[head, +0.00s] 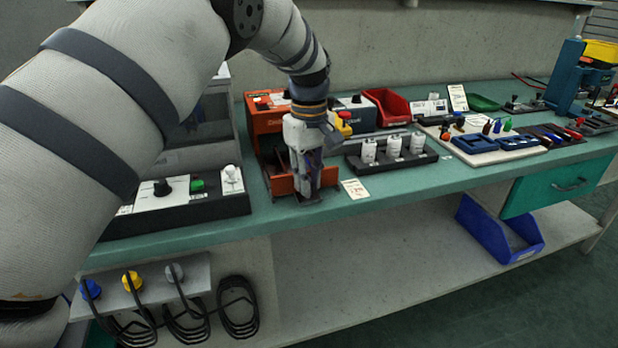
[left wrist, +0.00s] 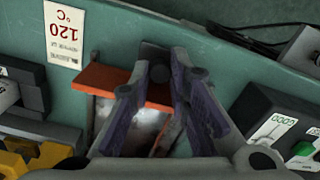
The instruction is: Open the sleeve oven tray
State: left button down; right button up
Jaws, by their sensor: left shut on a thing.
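The sleeve oven (head: 266,118) is an orange box on the green bench, left of centre in the head view. Its tray has an orange front (head: 281,184), which stands out in front of the box near the bench's front edge. The orange tray front (left wrist: 104,80) also shows in the left wrist view, with a shiny metal inside (left wrist: 150,128) behind it. My left gripper (head: 308,196) points down at the tray front, and in the left wrist view its fingertips (left wrist: 168,72) close on a dark handle there. My gripper hides part of the tray. My right gripper is out of view.
A black-based control box (head: 180,206) stands close left of the tray. A black rack with white bottles (head: 392,157) is to the right. A card reading 120 °C (head: 355,189) lies beside the tray. Cables hang below the bench edge.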

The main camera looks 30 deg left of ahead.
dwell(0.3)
pick_arm(q)
jog(key=c, duration=1.8)
grip_release()
notch_tip(320, 180, up, 12)
jog(key=shift+r, duration=0.1)
